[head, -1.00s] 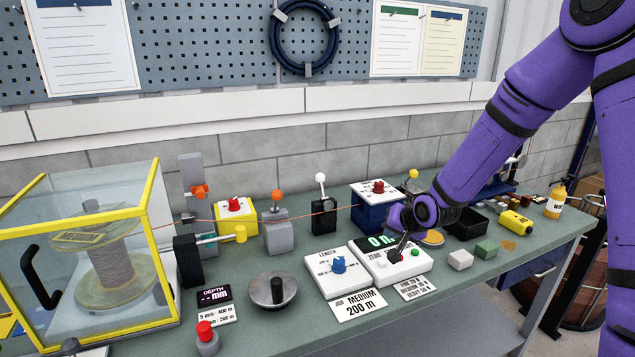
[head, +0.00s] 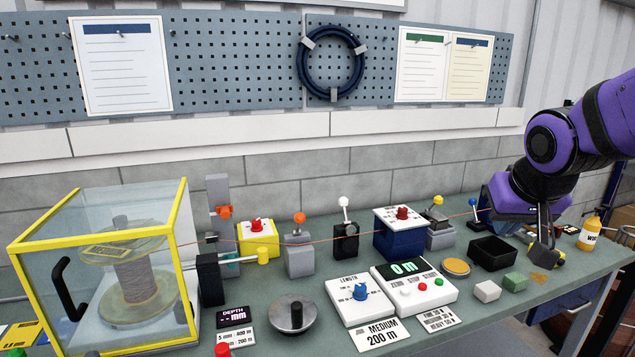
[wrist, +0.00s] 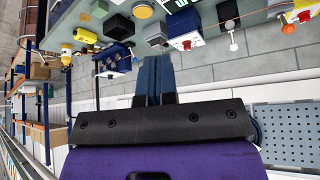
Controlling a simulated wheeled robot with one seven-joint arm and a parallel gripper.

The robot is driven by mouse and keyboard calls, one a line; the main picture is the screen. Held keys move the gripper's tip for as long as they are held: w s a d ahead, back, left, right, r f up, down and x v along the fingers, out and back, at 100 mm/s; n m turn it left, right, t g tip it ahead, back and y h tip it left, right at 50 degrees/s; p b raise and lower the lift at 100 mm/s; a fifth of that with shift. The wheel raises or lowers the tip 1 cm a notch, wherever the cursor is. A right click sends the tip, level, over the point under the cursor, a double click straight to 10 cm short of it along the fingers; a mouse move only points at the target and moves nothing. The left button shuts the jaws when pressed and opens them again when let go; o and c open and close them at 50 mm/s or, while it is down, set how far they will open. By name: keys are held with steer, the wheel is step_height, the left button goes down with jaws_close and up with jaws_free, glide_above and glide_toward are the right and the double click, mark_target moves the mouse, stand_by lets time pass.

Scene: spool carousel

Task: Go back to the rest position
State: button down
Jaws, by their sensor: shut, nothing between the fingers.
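My gripper (head: 544,255) is at the right part of the bench in the head view, pointing down, with its fingers together. In the wrist view the two dark blue fingers (wrist: 154,65) lie side by side with nothing between them. In the head view the fingers overlap the area by the green block and the yellow cylinder, which is mostly hidden behind them. I cannot tell how high the fingertips are above the bench.
The bench (head: 265,342) holds a yellow-framed spool case (head: 188,255), a counter box (head: 428,292), a black tray (head: 493,252), a green block (head: 515,281) and a bottle (head: 588,234). A thin orange wire runs along the back stations. Open air lies above the bench.

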steer(key=s+r+n+g, duration=0.1)
steer(key=s+r, duration=0.2)
steer(key=s, duration=1.2)
steer(key=shift+s+d+r+y, duration=0.25)
steer(key=shift+s+r+y, duration=0.05)
steer(key=shift+r+y, duration=0.1)
